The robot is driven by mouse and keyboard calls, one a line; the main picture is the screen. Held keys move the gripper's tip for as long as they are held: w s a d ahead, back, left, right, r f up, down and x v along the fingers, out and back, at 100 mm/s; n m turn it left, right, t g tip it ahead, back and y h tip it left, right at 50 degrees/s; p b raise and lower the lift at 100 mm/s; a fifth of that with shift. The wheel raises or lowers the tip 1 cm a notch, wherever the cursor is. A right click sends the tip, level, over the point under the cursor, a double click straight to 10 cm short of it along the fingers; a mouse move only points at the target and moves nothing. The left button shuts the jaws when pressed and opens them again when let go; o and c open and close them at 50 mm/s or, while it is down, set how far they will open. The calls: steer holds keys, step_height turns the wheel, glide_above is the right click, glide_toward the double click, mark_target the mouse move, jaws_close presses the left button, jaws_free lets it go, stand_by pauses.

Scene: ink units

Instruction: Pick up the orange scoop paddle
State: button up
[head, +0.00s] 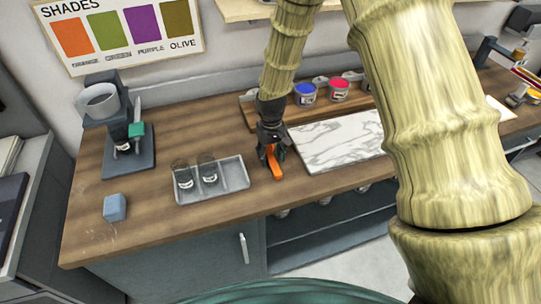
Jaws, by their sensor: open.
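The orange scoop paddle (275,170) lies on the wooden counter just right of the grey tray and left of the marble slab. My gripper (272,152) comes down from above, with its dark fingers at the paddle's far end. The jaws are open, with the paddle between or just under the fingers. The fingers hide part of the paddle, and I cannot tell whether they touch it.
The marble slab (340,141) lies to the right, with blue (305,95) and red (339,90) ink pots behind. A blue block (115,207) and a machine (126,142) stand left. The counter's front edge is close.

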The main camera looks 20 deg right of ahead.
steer(key=shift+f, duration=0.55)
jaws_close()
steer(key=shift+r, duration=0.1)
steer(key=shift+r+b, duration=0.8)
steer(key=shift+r, duration=0.35)
steer(key=s+r+b, duration=0.1)
steer(key=s+b, duration=0.1)
steer(key=s, duration=0.3)
steer(key=s+a+b, duration=0.1)
steer(key=s, duration=0.4)
steer(key=s+a+r+b, duration=0.1)
steer(key=s+b, duration=0.1)
steer(key=s, duration=0.4)
steer(key=shift+a+r+b, duration=0.1)
steer(key=shift+r+b, duration=0.2)
